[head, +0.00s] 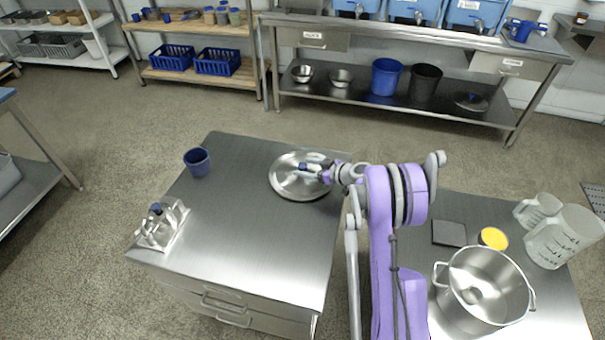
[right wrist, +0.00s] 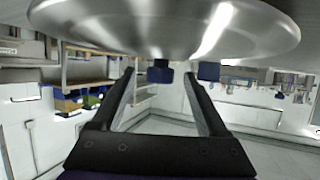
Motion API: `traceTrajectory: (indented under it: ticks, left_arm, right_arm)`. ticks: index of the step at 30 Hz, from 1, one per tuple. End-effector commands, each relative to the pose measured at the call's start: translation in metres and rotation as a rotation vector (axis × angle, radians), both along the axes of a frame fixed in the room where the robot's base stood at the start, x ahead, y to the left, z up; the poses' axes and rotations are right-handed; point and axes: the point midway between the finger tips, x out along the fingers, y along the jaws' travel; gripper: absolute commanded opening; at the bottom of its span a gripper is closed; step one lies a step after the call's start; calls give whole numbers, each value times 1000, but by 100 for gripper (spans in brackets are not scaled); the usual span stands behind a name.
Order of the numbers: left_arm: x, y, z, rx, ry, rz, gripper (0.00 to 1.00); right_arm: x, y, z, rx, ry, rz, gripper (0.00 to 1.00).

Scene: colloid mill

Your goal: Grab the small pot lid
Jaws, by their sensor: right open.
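The steel pot lid (head: 286,186) lies on the left metal table, with its knob up. In the right wrist view the lid (right wrist: 165,25) fills the top of the picture, which appears upside down, and its dark blue knob (right wrist: 160,72) shows near the fingertips. My right gripper (head: 309,167) is over the lid in the head view. It is open in the right wrist view (right wrist: 160,78), with the knob between the lines of its two fingers; no contact is visible. The exact depth of the knob between the fingers is unclear. My left gripper is not in view.
A blue cup (head: 197,162) and a small metal rack (head: 162,226) stand on the same table. On the right table are a steel pot (head: 484,290), a yellow-topped container (head: 493,238), a dark flat square (head: 449,233) and white jugs (head: 562,238). The left table's middle is clear.

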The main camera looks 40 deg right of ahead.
Motion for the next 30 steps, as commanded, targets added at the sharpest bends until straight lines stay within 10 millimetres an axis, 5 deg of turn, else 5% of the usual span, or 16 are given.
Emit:
traceTrajectory:
  ticks: [12, 25, 30]
  left_arm:
    - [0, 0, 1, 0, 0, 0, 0]
    - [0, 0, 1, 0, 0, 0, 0]
    - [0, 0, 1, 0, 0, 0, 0]
  right_arm:
    - [17, 5, -7, -1, 1, 0, 77]
    - [17, 5, -7, 0, 1, 0, 0]
    - [17, 5, -7, 0, 1, 0, 0]
